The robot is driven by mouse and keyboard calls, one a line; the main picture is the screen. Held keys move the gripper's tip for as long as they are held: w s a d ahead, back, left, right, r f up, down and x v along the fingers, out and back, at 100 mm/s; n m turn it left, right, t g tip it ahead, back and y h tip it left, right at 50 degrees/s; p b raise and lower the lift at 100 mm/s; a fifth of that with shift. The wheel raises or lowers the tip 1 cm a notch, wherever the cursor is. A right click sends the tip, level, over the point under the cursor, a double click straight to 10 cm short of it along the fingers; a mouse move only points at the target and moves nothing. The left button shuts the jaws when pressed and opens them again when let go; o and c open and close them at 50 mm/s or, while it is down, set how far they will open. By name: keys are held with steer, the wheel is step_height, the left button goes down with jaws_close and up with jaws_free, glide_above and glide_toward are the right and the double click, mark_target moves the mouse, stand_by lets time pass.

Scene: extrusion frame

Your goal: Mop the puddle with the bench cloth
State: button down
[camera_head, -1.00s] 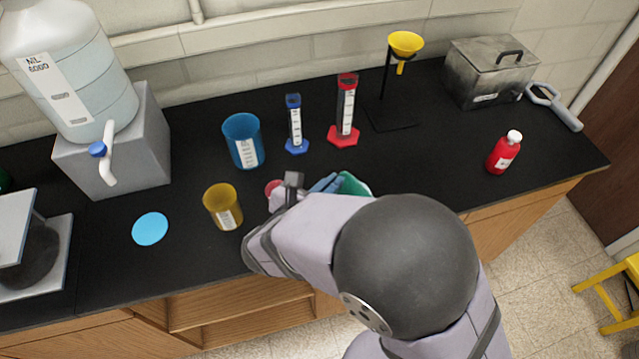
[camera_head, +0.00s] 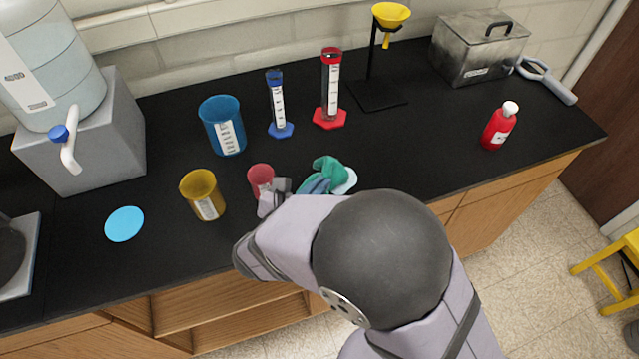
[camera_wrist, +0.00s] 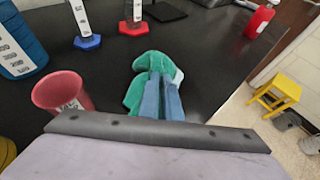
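The puddle (camera_head: 124,224) is a flat light-blue disc on the black bench, left of the amber beaker. The bench cloth (camera_head: 330,167) is a bunched green cloth near the front middle of the bench; it also shows in the wrist view (camera_wrist: 152,62). A pale patch shows at its right side. My gripper (camera_wrist: 161,80) has two blue fingers close together, with green cloth around and beyond their tips. It looks shut on the cloth, though the exact grip between the fingers is partly hidden. In the head view my arm hides part of the hand.
A small red beaker (camera_head: 260,178) stands just left of the cloth, with an amber beaker (camera_head: 203,196) between it and the puddle. A blue beaker (camera_head: 222,126) and two cylinders stand behind. A large jug (camera_head: 50,70) on a grey block is at left. A red bottle (camera_head: 498,128) stands right.

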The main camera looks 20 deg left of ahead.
steer(key=shift+f, duration=0.4)
steer(key=c, duration=1)
jaws_free()
steer(key=shift+f, duration=0.15)
steer(key=shift+f+b, duration=1.3)
steer(key=shift+b, duration=0.1)
jaws_close()
